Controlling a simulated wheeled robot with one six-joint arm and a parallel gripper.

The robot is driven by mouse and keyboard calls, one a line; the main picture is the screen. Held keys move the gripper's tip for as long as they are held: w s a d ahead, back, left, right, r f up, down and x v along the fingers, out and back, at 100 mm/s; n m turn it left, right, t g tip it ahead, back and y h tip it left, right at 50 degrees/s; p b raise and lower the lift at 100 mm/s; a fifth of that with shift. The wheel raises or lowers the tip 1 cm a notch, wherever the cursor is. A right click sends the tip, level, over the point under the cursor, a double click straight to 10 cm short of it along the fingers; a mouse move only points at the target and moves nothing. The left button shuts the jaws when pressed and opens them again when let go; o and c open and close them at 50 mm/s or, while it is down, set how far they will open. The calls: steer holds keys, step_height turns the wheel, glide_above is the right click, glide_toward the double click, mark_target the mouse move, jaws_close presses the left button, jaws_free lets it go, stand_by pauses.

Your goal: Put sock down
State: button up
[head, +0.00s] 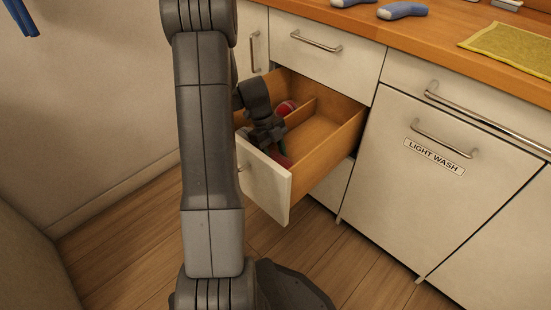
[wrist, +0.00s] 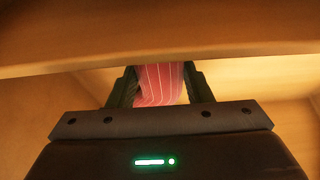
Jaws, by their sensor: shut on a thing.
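My gripper (wrist: 160,88) is shut on a pink sock with pale stripes (wrist: 161,82). In the wrist view the sock sits between the two dark fingers, below a wooden edge that crosses the top of the picture. In the head view my gripper (head: 276,148) reaches down into an open drawer (head: 327,142), near its front. A bit of the sock (head: 284,161) shows below the gripper there. I cannot tell whether the sock touches the drawer floor.
A wooden divider (head: 301,112) splits the drawer. A red item (head: 286,107) lies behind the gripper. The right compartment looks clear. A cabinet door labelled LIGHT WASH (head: 434,156) is to the right. The counter (head: 440,38) above holds blue-handled things (head: 402,10) and a yellow-green cloth (head: 512,46).

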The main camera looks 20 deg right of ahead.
steer(key=shift+f, duration=0.15)
steer(key=o, duration=1)
steer(key=shift+f, duration=0.1)
steer(key=shift+c, duration=0.2)
steer(key=p+v, duration=0.4)
steer(key=v, duration=0.8)
steer(key=shift+p, duration=0.4)
